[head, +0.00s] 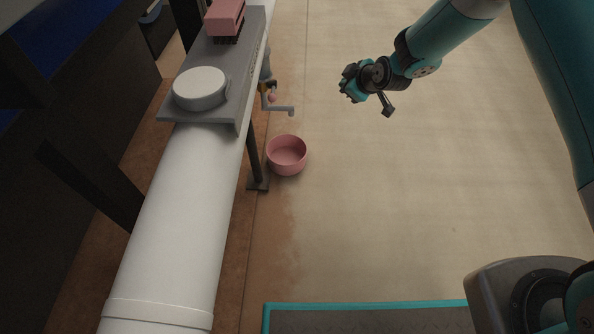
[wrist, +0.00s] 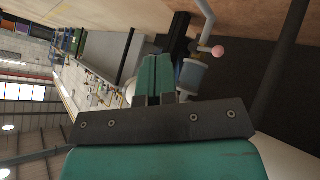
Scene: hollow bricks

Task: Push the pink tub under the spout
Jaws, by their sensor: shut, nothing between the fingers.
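The pink tub (head: 287,155) is a round, open, empty-looking bowl on the floor, beside the foot of a dark post. The spout (head: 281,109) is a grey bent pipe that sticks out to the right above the tub in the picture, with a pink knob (head: 272,97) by it. The spout also shows in the wrist view (wrist: 206,22), with the pink knob (wrist: 218,51) at its bend. My gripper (head: 346,84) is in the air to the right of the spout, apart from tub and spout. Its fingers (wrist: 157,64) are together and empty. The tub is not visible in the wrist view.
A thick white pipe (head: 180,230) runs along the left, with a grey shelf (head: 240,60) bearing a white round lid (head: 200,88) and a pink block (head: 225,17). The post (head: 254,155) stands left of the tub. The pale floor (head: 400,200) to the right is clear.

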